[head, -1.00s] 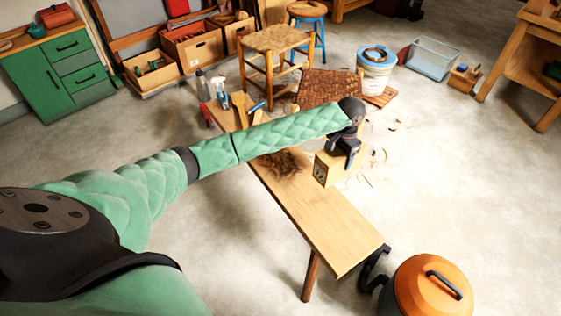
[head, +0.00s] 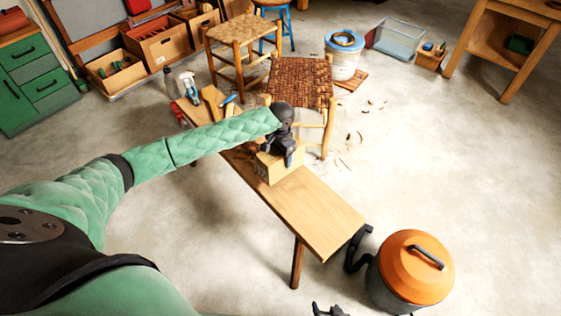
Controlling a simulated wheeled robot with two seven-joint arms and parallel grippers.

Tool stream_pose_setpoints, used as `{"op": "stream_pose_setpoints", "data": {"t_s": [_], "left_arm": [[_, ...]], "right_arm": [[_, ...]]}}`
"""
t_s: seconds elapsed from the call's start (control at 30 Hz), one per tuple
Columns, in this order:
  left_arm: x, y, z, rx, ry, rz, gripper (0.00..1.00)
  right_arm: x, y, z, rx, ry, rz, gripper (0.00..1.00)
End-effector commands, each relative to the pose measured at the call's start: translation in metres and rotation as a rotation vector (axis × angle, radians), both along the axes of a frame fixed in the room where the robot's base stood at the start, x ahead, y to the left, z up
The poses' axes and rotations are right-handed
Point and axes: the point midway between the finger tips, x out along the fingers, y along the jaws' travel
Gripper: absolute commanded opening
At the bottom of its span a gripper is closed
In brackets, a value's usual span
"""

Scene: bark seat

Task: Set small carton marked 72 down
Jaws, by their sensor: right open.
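The small carton (head: 268,172) is a tan box at the middle of the wooden bench (head: 315,208). It looks upright and sits on or just above the bench top; its underside contact is not clear. Its number is too small to read now. My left gripper (head: 290,157), dark, points down at the carton's top and overlaps it. Its wrist and the angle hide whether its fingers grip. My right gripper (head: 328,309) shows only its dark fingertips at the bottom edge, open and well away from the carton.
A woven-seat stool (head: 300,82) stands close behind the carton. Tools and a spray bottle (head: 188,88) crowd the bench's far end. The bench's near end is clear. An orange-lidded pot (head: 415,268) stands on the floor beside that end.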

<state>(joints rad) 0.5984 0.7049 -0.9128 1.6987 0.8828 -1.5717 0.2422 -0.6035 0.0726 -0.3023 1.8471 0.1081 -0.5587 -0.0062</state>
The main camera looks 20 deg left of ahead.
Motion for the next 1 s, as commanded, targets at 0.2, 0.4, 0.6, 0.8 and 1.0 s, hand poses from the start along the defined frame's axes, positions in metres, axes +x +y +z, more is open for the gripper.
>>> {"op": "stream_pose_setpoints", "data": {"t_s": [0.2,0.4,0.6,0.8,1.0], "left_arm": [[-0.001,0.0,-0.029,0.0,0.002,0.001,0.34],[0.0,0.0,-0.035,0.0,0.0,0.001,0.34],[0.0,0.0,-0.036,0.0,0.0,0.001,0.34],[0.0,0.0,-0.038,0.0,0.001,0.001,0.87],[0.0,0.0,-0.037,0.0,0.0,0.0,0.87]], "right_arm": [[-0.001,0.0,-0.002,0.0,0.0,0.0,0.64],[-0.001,0.0,-0.002,0.0,0.001,0.0,0.64],[-0.001,0.0,-0.001,-0.001,0.001,0.0,0.64],[0.0,-0.001,-0.001,-0.001,0.002,0.0,0.64],[0.0,-0.001,-0.001,-0.001,0.001,0.0,0.64]]}}
